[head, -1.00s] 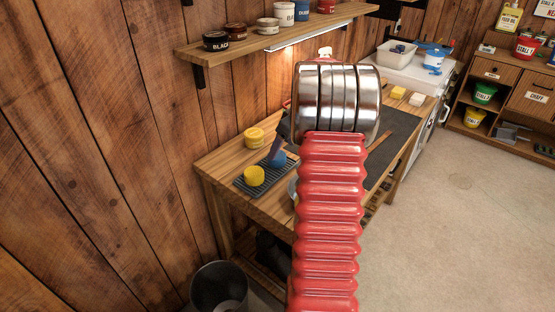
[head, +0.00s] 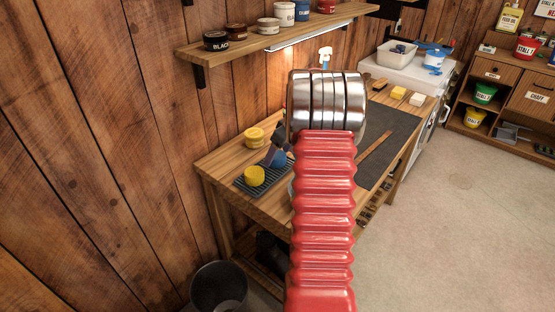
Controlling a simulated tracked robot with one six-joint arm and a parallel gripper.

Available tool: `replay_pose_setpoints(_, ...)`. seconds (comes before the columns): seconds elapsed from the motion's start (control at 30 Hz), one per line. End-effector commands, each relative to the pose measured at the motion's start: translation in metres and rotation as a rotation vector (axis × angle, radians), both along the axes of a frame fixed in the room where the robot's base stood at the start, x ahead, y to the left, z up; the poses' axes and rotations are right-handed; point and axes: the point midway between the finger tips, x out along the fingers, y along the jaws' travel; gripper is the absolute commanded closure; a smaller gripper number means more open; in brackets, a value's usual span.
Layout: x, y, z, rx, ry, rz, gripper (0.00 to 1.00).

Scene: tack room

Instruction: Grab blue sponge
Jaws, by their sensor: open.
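The blue sponge (head: 282,162) is a rounded blue shape on the dark ribbed mat at the left of the workbench, in the head view. It is partly covered by my gripper (head: 275,151). Only a dark part of my gripper shows, to the left of my red arm, and the arm hides the rest. The gripper is open and its visible finger is close over the blue sponge; I cannot tell whether they touch. A round yellow sponge (head: 254,176) lies on the mat just left of the blue one.
Yellow round pieces (head: 254,136) sit behind the ribbed mat (head: 243,184). A wall shelf (head: 262,42) with tins hangs above the bench. A dark mat (head: 392,130) covers the bench's right part. A dark bin (head: 218,288) stands in front. The floor at right is clear.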

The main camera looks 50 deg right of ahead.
Motion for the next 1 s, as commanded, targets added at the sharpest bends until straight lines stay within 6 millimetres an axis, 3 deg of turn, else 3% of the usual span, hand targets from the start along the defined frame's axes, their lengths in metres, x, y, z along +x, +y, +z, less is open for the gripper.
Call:
replay_pose_setpoints(0.2, -0.0003, -0.0001, 0.0001, 0.000, 0.000, 0.000, 0.26)
replay_pose_setpoints(0.87, -0.0005, -0.0003, 0.0002, 0.000, 0.000, -0.001, 0.73)
replay_pose_setpoints(1.0, -0.0005, -0.0004, 0.0003, 0.000, 0.000, -0.001, 0.73)
